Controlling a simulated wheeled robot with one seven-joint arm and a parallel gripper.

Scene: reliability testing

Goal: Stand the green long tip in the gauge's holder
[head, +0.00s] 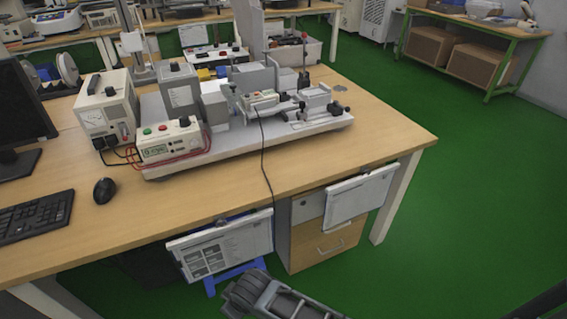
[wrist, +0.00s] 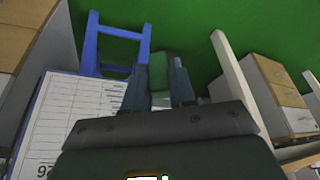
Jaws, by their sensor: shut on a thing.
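In the wrist view my gripper (wrist: 158,84) is shut on a green piece (wrist: 157,73), which I take to be the green long tip. It shows between the two dark fingers, blurred against the green floor, with a pale part near its base. Its full length and tilt I cannot tell. In the head view my arm is at the bottom edge, in front of and below the bench; the fingertips and the tip do not show there. A test rig on a pale base plate (head: 250,150) stands on the bench. I cannot single out the gauge or its holder.
The wooden bench (head: 225,195) carries a meter box (head: 105,110), a control box with red wires (head: 170,142), a mouse (head: 104,190) and a keyboard (head: 37,215). Open green floor lies right.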

